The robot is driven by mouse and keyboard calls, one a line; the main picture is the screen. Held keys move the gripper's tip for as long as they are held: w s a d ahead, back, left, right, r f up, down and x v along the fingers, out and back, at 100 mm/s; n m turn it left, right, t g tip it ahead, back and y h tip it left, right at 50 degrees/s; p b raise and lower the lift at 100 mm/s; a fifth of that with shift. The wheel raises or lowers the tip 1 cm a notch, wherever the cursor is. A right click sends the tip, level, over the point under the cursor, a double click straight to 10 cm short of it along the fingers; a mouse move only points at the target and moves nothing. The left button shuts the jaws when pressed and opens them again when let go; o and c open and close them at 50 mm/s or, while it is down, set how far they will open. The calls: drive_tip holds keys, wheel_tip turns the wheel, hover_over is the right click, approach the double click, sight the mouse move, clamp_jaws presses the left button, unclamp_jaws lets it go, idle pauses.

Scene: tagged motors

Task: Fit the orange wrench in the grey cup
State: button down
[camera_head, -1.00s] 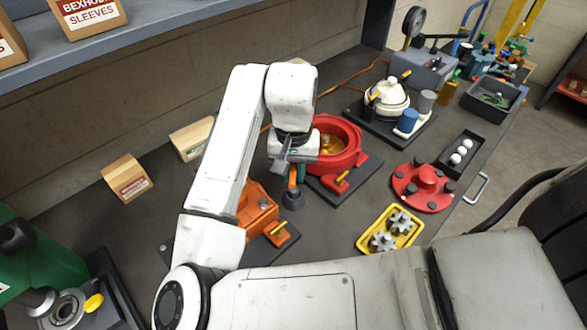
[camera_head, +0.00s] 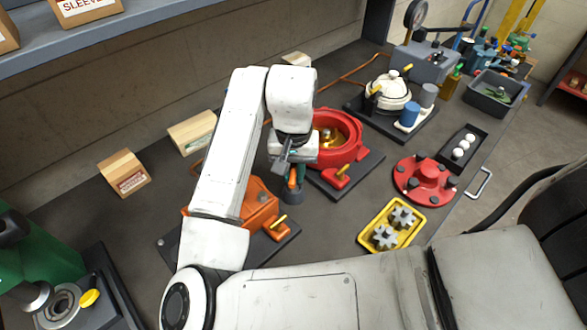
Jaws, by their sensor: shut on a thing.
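The orange wrench (camera_head: 292,181) hangs upright below my gripper (camera_head: 285,163), which is shut on it. Only a short orange part shows, and my gripper and wrist hide its top. The small dark grey cup (camera_head: 292,196) stands on the bench directly below. The wrench's lower end overlaps the cup's mouth in the picture; I cannot tell how deep inside it is. A teal piece (camera_head: 301,172) shows just right of the wrench.
An orange motor housing (camera_head: 261,208) is close left of the cup, partly behind my arm. A red round housing (camera_head: 340,140) on a dark plate is close right. A yellow tray with gears (camera_head: 371,247) lies in front right.

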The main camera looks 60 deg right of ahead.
drive_tip(key=c, duration=0.9)
unclamp_jaws()
drive_tip(key=shift+f, duration=0.1)
wheel_tip(320, 180, up, 6)
drive_tip(key=p, duration=0.5)
wheel_tip(320, 180, up, 11)
drive_tip(key=shift+f, duration=0.1)
